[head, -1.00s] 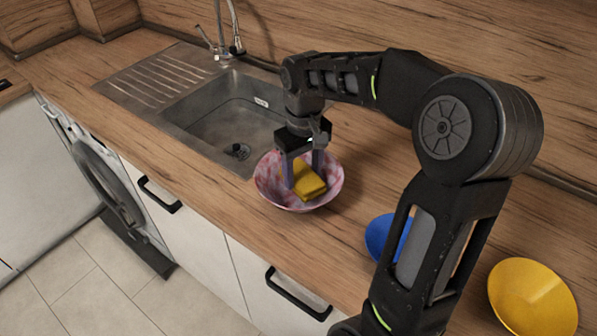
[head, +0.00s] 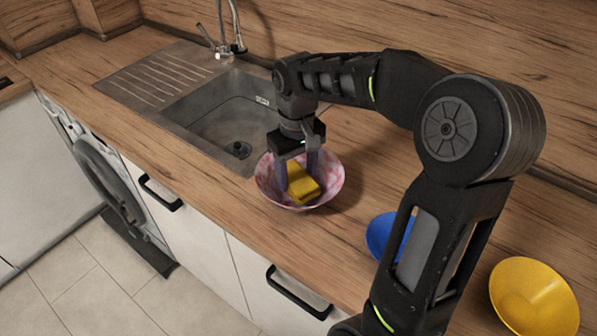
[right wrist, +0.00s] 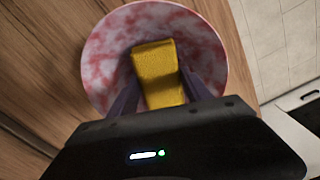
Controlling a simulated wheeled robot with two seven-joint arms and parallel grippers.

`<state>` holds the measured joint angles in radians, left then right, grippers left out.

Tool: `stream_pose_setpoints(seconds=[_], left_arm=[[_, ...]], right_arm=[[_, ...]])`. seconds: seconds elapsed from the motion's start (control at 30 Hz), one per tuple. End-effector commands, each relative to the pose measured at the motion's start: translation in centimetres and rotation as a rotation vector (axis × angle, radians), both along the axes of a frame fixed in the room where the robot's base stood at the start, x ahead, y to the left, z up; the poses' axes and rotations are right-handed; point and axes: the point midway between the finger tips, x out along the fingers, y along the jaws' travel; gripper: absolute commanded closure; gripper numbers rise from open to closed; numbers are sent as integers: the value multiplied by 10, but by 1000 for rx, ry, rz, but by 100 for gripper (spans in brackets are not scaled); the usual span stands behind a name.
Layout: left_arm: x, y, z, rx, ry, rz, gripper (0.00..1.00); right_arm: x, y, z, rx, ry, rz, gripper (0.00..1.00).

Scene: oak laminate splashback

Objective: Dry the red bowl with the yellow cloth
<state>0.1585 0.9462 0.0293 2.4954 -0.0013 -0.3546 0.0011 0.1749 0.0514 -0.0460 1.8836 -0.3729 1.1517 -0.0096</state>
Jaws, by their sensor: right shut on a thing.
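The red bowl (head: 325,180), mottled red and white, stands upright on the wooden counter just right of the sink; it also shows in the right wrist view (right wrist: 110,50). The yellow cloth (head: 303,190) is a folded block inside the bowl; it also shows in the right wrist view (right wrist: 157,72). My right gripper (head: 298,182) points down into the bowl, shut on the cloth, with one finger on each side of it. Whether the cloth touches the bowl's inner surface is hard to tell. My left gripper is not in view.
A steel sink (head: 215,112) with a tap (head: 237,42) and a ribbed drainer lies left of the bowl. A blue bowl (head: 382,235), partly behind my right arm, and a yellow bowl (head: 535,297) stand to the right. The counter's front edge runs close to the red bowl.

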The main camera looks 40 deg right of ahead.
Motion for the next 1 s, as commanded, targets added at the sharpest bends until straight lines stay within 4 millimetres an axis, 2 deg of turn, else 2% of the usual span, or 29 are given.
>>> stream_pose_setpoints(seconds=[0.13, 1.0], left_arm=[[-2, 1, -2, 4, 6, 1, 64], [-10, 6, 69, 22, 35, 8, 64]], right_arm=[[-1, 2, -1, 3, 4, 2, 75], [-1, -6, 95, 2, 2, 0, 75]])
